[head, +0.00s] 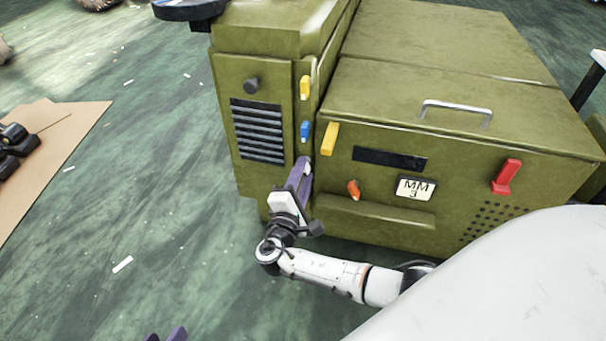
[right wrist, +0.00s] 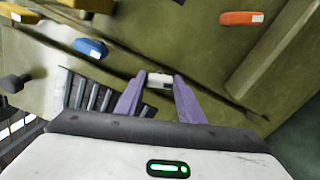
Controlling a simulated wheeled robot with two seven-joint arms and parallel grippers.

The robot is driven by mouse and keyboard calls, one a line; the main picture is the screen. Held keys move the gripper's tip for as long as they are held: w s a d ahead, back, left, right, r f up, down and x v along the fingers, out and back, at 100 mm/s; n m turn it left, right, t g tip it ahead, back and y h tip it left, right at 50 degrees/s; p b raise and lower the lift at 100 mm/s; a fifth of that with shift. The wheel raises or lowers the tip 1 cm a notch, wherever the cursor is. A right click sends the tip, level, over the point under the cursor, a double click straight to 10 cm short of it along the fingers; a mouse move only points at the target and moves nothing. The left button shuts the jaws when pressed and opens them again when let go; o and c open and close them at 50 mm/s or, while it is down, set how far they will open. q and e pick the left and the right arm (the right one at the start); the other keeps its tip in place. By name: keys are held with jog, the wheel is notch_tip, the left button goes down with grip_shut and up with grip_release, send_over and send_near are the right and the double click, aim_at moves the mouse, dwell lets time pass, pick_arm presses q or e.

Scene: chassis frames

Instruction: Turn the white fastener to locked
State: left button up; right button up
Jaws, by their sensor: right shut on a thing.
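The white fastener (right wrist: 159,81) shows between the purple fingertips of my right gripper (right wrist: 158,88) in the right wrist view. The gripper is shut on it. In the head view my right gripper (head: 303,172) reaches up to the narrow panel of the olive cabinet, and a small pale part of the fastener (head: 308,167) shows at its tips. The fingers hide much of the fastener, and its exact angle is hard to tell. My left gripper (head: 166,336) shows only as two purple tips, apart and empty, at the bottom edge of the head view.
The olive cabinet (head: 390,82) also bears yellow (head: 305,87), blue (head: 305,131), second yellow (head: 329,138), orange (head: 354,190) and red (head: 507,177) fasteners. A dark knob (head: 251,85) stands out above a vent (head: 257,131).

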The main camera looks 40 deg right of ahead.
jog(key=shift+f+m, duration=0.15)
jog(key=shift+m, duration=1.75)
jog(key=shift+a, duration=0.1)
jog(key=o, duration=1.1)
jog(key=shift+c, duration=0.2)
